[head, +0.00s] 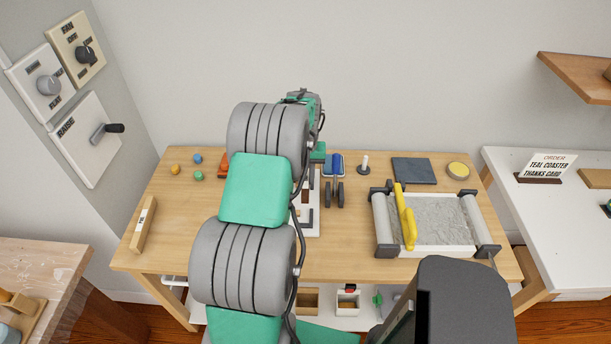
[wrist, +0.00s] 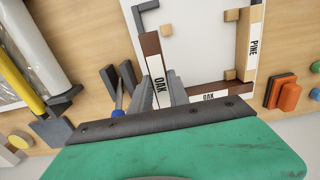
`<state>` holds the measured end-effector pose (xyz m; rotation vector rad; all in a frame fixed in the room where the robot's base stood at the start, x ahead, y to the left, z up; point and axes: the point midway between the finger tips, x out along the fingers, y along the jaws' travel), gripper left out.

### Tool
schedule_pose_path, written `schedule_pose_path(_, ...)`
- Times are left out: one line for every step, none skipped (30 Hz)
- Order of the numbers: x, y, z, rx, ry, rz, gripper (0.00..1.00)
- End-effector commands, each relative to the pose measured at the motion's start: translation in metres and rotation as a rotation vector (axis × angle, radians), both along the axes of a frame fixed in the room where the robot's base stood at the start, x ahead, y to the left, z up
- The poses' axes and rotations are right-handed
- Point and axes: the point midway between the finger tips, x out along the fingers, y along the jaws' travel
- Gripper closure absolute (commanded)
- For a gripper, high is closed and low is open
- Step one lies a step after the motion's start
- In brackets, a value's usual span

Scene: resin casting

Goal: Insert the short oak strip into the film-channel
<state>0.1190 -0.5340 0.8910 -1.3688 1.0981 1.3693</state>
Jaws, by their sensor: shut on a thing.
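My gripper (wrist: 162,80) points down at the white board in the wrist view, its grey fingers shut on a dark brown strip (wrist: 151,50) with a white label reading OAK. The strip lies along the board's left side, its far end near a dark corner bracket (wrist: 140,8). I cannot tell whether it touches the board. Another OAK-labelled strip (wrist: 222,87) lies across the near side. A PINE strip (wrist: 253,40) runs along the right. No channel is clearly identifiable. In the head view my arm hides the gripper and most of the white board (head: 313,222).
Left of the held strip are dark bars with a blue-handled tool (wrist: 118,106). An orange block (wrist: 285,92) is at the right. In the head view a grey-filled tray (head: 435,251) with a yellow bar (head: 404,217) stands right. The table's left half is mostly clear.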

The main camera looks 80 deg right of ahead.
Motion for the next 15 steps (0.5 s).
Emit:
schedule_pose_path(0.000, 0.000, 0.000, 0.000, 0.000, 0.000, 1.00)
schedule_pose_path(0.000, 0.000, 0.000, 0.000, 0.000, 0.000, 1.00)
schedule_pose_path(0.000, 0.000, 0.000, 0.000, 0.000, 0.000, 1.00)
schedule_pose_path(0.000, 0.000, 0.000, 0.000, 0.000, 0.000, 1.00)
schedule_pose_path(0.000, 0.001, 0.000, -0.001, 0.000, 0.001, 1.00)
schedule_pose_path(0.000, 0.002, 0.000, -0.001, 0.000, 0.001, 1.00)
schedule_pose_path(0.000, 0.004, 0.000, -0.001, -0.001, 0.001, 1.00)
schedule_pose_path(0.000, 0.004, -0.004, 0.000, -0.001, 0.001, 1.00)
schedule_pose_path(0.000, 0.003, -0.008, 0.000, -0.001, 0.001, 1.00)
schedule_pose_path(0.000, 0.004, -0.011, 0.000, -0.001, 0.001, 1.00)
schedule_pose_path(0.000, 0.004, -0.014, 0.000, -0.001, 0.001, 1.00)
schedule_pose_path(0.000, 0.004, -0.019, 0.001, -0.001, 0.001, 1.00)
schedule_pose_path(0.000, 0.004, -0.023, 0.001, -0.001, 0.002, 1.00)
schedule_pose_path(0.000, 0.004, -0.027, 0.001, -0.001, 0.002, 1.00)
schedule_pose_path(0.000, 0.004, -0.031, 0.001, -0.001, 0.002, 1.00)
